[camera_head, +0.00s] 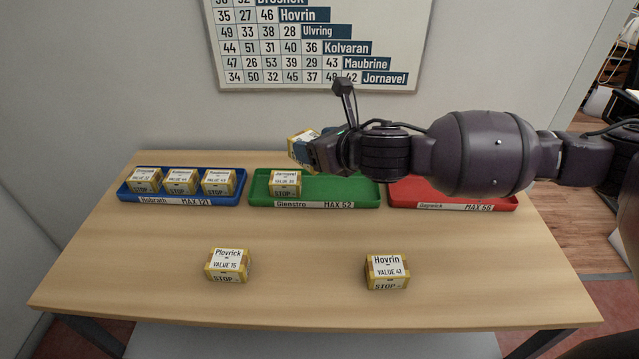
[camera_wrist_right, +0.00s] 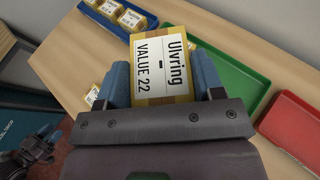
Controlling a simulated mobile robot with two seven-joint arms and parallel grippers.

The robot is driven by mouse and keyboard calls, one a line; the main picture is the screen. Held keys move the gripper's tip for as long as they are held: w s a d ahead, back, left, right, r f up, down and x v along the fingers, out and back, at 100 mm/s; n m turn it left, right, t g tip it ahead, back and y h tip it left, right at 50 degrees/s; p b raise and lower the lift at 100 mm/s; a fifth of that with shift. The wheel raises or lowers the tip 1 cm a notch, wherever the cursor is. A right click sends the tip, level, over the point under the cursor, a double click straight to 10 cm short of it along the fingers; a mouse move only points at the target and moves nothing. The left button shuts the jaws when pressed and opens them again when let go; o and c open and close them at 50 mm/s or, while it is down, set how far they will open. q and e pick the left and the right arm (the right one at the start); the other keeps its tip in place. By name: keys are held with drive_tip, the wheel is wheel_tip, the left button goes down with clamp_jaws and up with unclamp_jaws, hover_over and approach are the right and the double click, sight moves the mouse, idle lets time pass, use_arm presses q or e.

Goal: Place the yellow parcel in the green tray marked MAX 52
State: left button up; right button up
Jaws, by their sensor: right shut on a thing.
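The yellow parcel labelled Ulvring, VALUE 22 (camera_wrist_right: 162,58) is between the blue fingers of my right gripper (camera_wrist_right: 165,85), which is shut on it. In the head view the parcel (camera_head: 298,143) is held in the air by my right gripper (camera_head: 310,150), above the back of the green tray. The green tray marked MAX 52 (camera_head: 340,193) stands at the middle back of the table, and one yellow parcel (camera_head: 285,184) sits in its left part. The tray also shows in the right wrist view (camera_wrist_right: 232,78). My left gripper is not clearly in the head view.
The blue tray marked MAX 121 (camera_head: 133,197) holds three parcels. The red tray marked MAX 56 (camera_head: 480,203) is partly behind my arm. A Plovrick parcel (camera_head: 227,264) and a Hovrin parcel (camera_head: 387,271) stand on the table (camera_head: 305,290) in front. A number chart (camera_head: 310,60) hangs behind.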

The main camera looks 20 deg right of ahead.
drive_tip(key=shift+w+a+r+n+g+y+b, duration=0.1)
drive_tip(key=shift+w+r+n+g+y+b, duration=0.35)
drive_tip(key=shift+w+r, duration=0.6)
drive_tip(key=shift+w+a+r+n+y, duration=0.15)
drive_tip(key=shift+w+r+n+y, duration=0.45)
drive_tip(key=shift+w, duration=0.25)
drive_tip(key=shift+w+a+r+n+g+y+b, duration=0.1)
drive_tip(key=shift+w+r+n+g+y+b, duration=0.25)
drive_tip(key=shift+w+r+n+g+b, duration=0.15)
drive_tip(key=shift+w+a+r+n+g+y+b, duration=0.1)
drive_tip(key=shift+w+r+n+g+y+b, duration=0.3)
drive_tip(key=shift+r, duration=0.2)
drive_tip(key=shift+r+n+g+y+b, duration=0.55)
drive_tip(key=shift+n+g+y, duration=0.3)
drive_tip(key=shift+n, duration=0.1)
drive_tip(key=n+g+y+b, duration=0.2)
drive_tip(key=n+g+b, duration=0.2)
drive_tip(key=b, duration=0.2)
hover_over(333, 191)
wheel_tip(333, 191, down, 19)
wheel_tip(333, 191, down, 2)
drive_tip(key=shift+a+f, duration=0.1)
wheel_tip(333, 191, down, 5)
drive_tip(key=shift+r+b, duration=0.15)
drive_tip(key=shift+b, duration=0.2)
drive_tip(key=shift+h, duration=0.25)
use_arm(q)
wheel_tip(333, 191, down, 11)
drive_tip(key=d+g, duration=0.1)
drive_tip(key=shift+w, duration=0.35)
